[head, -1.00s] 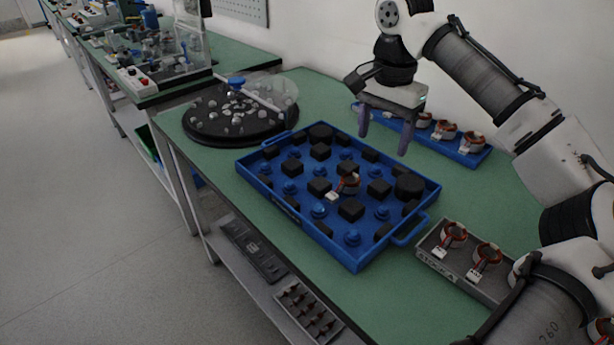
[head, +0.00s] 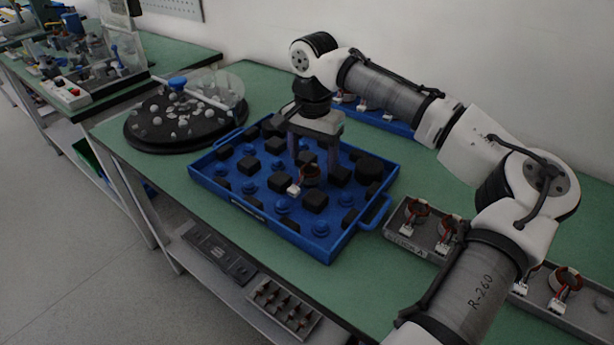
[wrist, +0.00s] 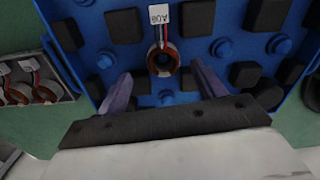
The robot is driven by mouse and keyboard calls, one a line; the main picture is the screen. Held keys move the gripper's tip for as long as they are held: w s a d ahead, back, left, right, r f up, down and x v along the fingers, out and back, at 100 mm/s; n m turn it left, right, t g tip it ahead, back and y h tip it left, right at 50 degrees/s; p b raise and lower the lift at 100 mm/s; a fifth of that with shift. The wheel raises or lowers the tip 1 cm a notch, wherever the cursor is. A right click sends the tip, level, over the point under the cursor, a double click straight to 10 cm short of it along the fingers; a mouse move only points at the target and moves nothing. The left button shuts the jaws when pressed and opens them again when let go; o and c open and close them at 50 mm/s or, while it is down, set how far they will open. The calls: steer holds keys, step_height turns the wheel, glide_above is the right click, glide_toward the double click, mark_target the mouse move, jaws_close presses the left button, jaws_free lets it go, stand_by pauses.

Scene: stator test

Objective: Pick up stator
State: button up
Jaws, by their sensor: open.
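A stator (head: 309,174), a copper-coloured ring with a white connector, sits in the blue tray (head: 219,196) among black blocks and blue pegs. In the wrist view the stator (wrist: 163,60) lies just beyond the fingertips and between their lines, with its wires and white tag pointing away from me. My gripper (head: 314,168) is open and empty, pointing down over the tray at the stator. In the wrist view my gripper's two fingers (wrist: 162,80) are spread wide, one on each side. In the head view the fingers partly cover the stator's surroundings.
A grey bin (head: 392,231) with more stators stands right of the tray; it also shows in the wrist view (wrist: 62,94). Another blue tray (head: 398,127) with stators lies behind my arm. A black round turntable (head: 133,136) stands at the left.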

mark_target(310, 169)
steer(key=shift+w+a+f, duration=0.1)
steer(key=shift+f, duration=1.05)
steer(key=shift+a+f, duration=0.1)
steer(key=shift+f, duration=1.05)
steer(key=c, duration=1.1)
steer(key=shift+r, duration=0.1)
steer(key=shift+c, duration=0.2)
